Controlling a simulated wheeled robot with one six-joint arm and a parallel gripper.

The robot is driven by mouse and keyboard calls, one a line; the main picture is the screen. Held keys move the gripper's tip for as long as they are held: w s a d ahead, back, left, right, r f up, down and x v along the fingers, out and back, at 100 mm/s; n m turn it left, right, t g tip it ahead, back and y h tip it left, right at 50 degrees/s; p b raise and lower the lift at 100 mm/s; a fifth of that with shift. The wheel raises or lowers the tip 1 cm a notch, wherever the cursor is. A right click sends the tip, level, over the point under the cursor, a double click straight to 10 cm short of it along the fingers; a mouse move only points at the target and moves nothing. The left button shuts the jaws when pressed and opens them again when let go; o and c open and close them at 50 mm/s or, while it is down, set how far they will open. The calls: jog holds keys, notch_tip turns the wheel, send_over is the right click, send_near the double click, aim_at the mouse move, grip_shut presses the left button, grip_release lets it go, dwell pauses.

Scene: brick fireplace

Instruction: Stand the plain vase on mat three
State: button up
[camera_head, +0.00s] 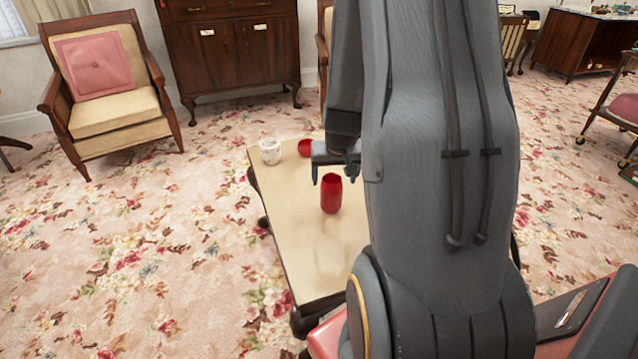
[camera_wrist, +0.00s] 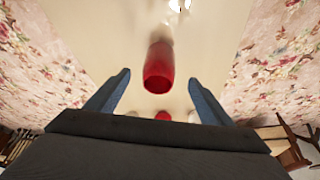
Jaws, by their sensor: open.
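A plain red vase (camera_head: 331,196) stands upright on a low cream-topped table (camera_head: 298,232). It also shows in the wrist view (camera_wrist: 158,66), ahead of my gripper (camera_wrist: 158,88) and near the middle of the gap between its fingers. My gripper (camera_head: 333,178) is open and empty, just behind and above the red vase in the head view. A white vessel with dark markings (camera_head: 270,152) stands at the table's far left corner. No numbered mat can be made out.
My arm hides the table's right side. The near part of the tabletop is bare. A cushioned armchair (camera_head: 104,92) and a dark wooden cabinet (camera_head: 230,45) stand behind. Floral carpet (camera_head: 150,240) lies open to the left.

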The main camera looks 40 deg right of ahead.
jog(key=s+a+r+n+g+y, duration=0.1)
jog(key=s+a+r, duration=0.15)
jog(key=a, duration=0.45)
jog(key=s+a+r+n+y, duration=0.1)
jog(key=a+r+n, duration=0.1)
jog(key=a+r, duration=0.3)
jog(key=s+a+r+n+g, duration=0.1)
jog(key=a+r, duration=0.2)
jog(key=a, duration=0.5)
jog(key=s+a+r+n+g, duration=0.1)
jog(key=s+a+r, duration=0.2)
jog(key=s+a, duration=0.2)
jog(key=s+a+r+n+g, duration=0.1)
jog(key=s+a, duration=0.3)
jog(key=s, duration=0.4)
jog(key=shift+s+a+r+n+y, duration=0.15)
jog(key=shift+a+r+n+y, duration=0.25)
jog(key=shift+r, duration=0.5)
